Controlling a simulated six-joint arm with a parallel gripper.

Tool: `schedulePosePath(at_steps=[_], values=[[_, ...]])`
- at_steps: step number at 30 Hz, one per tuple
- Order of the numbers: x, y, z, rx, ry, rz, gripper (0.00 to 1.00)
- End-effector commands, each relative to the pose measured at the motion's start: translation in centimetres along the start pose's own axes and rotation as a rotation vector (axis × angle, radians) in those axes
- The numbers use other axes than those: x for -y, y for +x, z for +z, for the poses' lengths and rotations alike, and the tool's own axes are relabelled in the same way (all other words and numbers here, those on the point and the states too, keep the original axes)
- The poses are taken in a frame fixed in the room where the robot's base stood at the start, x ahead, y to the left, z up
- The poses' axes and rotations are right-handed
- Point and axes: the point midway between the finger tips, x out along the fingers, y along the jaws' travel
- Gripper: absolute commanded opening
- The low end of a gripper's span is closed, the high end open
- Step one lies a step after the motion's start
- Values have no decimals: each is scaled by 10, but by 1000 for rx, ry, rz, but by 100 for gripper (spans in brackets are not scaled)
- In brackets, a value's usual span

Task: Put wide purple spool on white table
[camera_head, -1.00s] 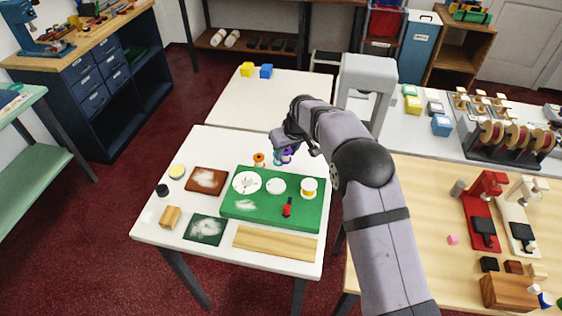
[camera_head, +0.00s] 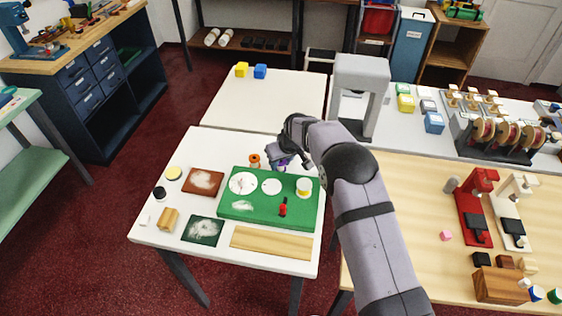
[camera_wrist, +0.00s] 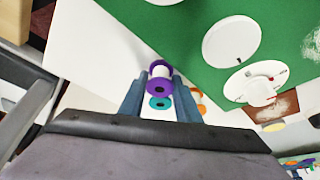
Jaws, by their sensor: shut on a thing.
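The wide purple spool (camera_wrist: 160,88), with purple flanges and a pale core, is between the fingers of my gripper (camera_wrist: 161,84) in the wrist view. My gripper is shut on it. A teal spool (camera_wrist: 159,103) shows just beside it in that view. In the head view my gripper (camera_head: 285,156) is over the far right part of the front white table (camera_head: 215,147), behind the green board, and largely hides the purple spool. I cannot tell whether the spool touches the table.
An orange spool (camera_head: 254,160) stands just left of my gripper. The green board (camera_head: 265,215) carries white discs, a yellow-and-white spool (camera_head: 304,187) and a red item (camera_head: 283,207). Another pale table (camera_head: 255,108) behind is mostly clear. A grey frame (camera_head: 362,75) stands at the back right.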

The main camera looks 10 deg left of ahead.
Motion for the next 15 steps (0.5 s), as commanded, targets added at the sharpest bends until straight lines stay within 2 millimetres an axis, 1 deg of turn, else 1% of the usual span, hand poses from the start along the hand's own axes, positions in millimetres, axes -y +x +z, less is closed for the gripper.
schedulePosePath(at_steps=[3,4,15], values=[[0,4,2,0,0,0,5],[0,3,1,0,0,0,37],[0,1,0,0,0,0,38]])
